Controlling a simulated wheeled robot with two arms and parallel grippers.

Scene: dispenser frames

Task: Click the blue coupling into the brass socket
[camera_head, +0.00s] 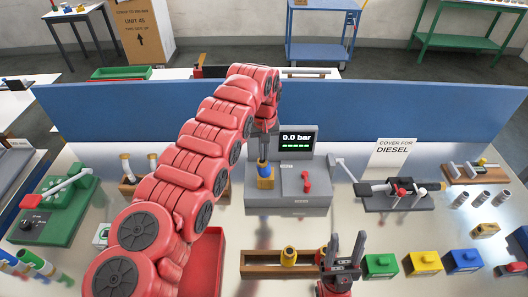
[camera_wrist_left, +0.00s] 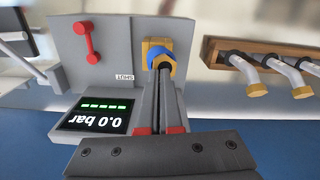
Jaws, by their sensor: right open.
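The blue coupling (camera_head: 263,162) is upright at the brass socket (camera_head: 265,181) on the left side of the grey dispenser unit (camera_head: 290,198). In the left wrist view the blue coupling (camera_wrist_left: 158,52) overlaps the square brass socket (camera_wrist_left: 151,42); I cannot tell how deeply it sits. My left gripper (camera_head: 265,146) reaches down from above. Its fingers, seen in the left wrist view (camera_wrist_left: 160,92), are closed around the coupling's end.
The unit's display (camera_head: 297,138) reads 0.0 bar; its red lever (camera_head: 306,182) is beside the socket, with a "SHUT" label in the left wrist view. A wooden rack (camera_head: 262,270) stands in front, a red tray (camera_head: 212,245) left. A blue partition (camera_head: 400,112) is behind.

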